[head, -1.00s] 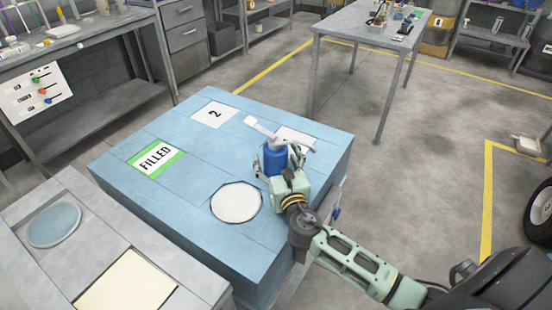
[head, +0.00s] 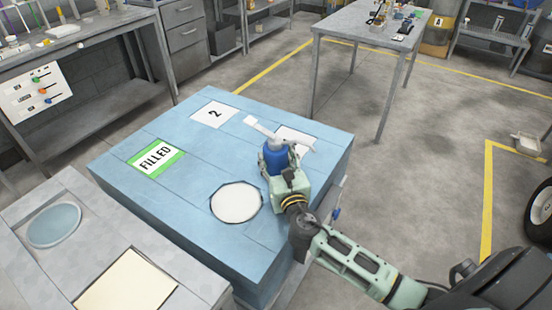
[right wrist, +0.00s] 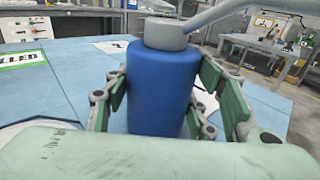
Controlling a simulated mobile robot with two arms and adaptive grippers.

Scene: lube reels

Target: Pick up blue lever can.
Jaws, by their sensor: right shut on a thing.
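The blue lever can (head: 277,159) stands upright on the blue table, with a grey cap and a long pale lever (head: 264,128) on top. My right gripper (head: 276,166) reaches it from the front right and is shut around its body. In the right wrist view the blue can (right wrist: 158,90) fills the space between the green finger pads, one on each side. The can's base is hidden by the gripper. My left gripper is not in view.
The blue table (head: 190,207) carries a white disc (head: 236,203), a green-edged FILLED sign (head: 156,157) and a card marked 2 (head: 214,114). Another pale card (head: 296,140) lies behind the can. A grey bench (head: 60,215) adjoins at left.

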